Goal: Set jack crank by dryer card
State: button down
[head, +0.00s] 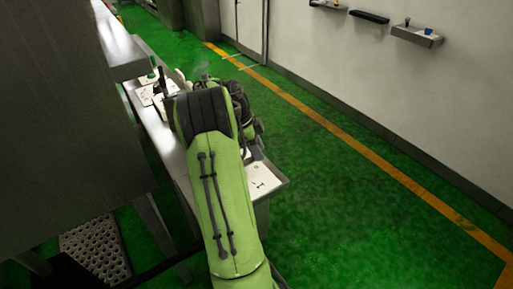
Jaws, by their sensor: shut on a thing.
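My green and black arm reaches forward over a long narrow metal bench (276,190) and covers much of its middle. My gripper's fingers are hidden behind the arm's dark wrist links, so what they hold does not show. White cards or plates (146,96) lie toward the bench's far end, with a dark upright item (162,81) among them. A white plate (262,179) with small dark marks or parts lies at the near end. I cannot tell which is the dryer card, and I cannot pick out the jack crank.
A large dark grey cabinet (60,110) stands close on the left, with a perforated step (95,248) below it. Green floor (370,200) is clear on the right, up to a yellow line and a white wall with small shelves (417,38).

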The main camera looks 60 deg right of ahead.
dwell(0.3)
jog(key=c, duration=0.9)
grip_release()
jog(key=shift+o, duration=0.2)
jog(key=p+v, duration=0.6)
jog(key=v, duration=0.9)
jog(key=shift+r, duration=0.4)
jog(key=shift+w+a, duration=0.1)
